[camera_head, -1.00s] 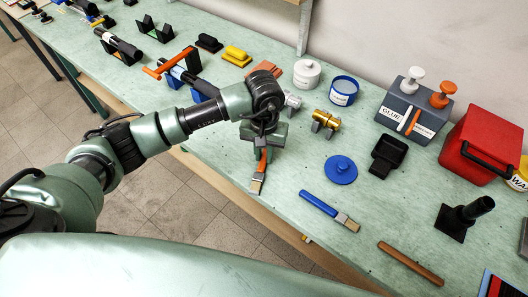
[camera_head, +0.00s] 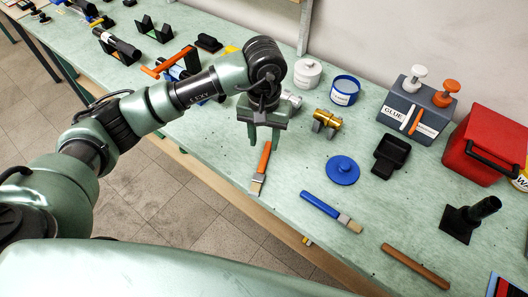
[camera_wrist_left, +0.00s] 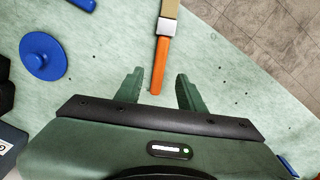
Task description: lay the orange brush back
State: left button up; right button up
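The orange brush (camera_head: 262,166) lies flat on the green bench top near its front edge, bristles toward the front. My left gripper (camera_head: 264,143) is open and empty just above and behind the handle end. In the left wrist view the orange brush (camera_wrist_left: 160,62) shows its handle end between the two spread fingers of the left gripper (camera_wrist_left: 158,82), with a gap on each side. The right gripper is not in view.
A blue brush (camera_head: 330,212) and a blue lid (camera_head: 342,170) lie to the right. A brass cylinder (camera_head: 326,122) on a stand is close behind the gripper. A brown stick (camera_head: 415,266) lies front right. Bench between the brushes is clear.

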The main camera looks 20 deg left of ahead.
pick_arm(q)
jog(key=shift+r+b, duration=0.55)
jog(key=shift+r, duration=2.2)
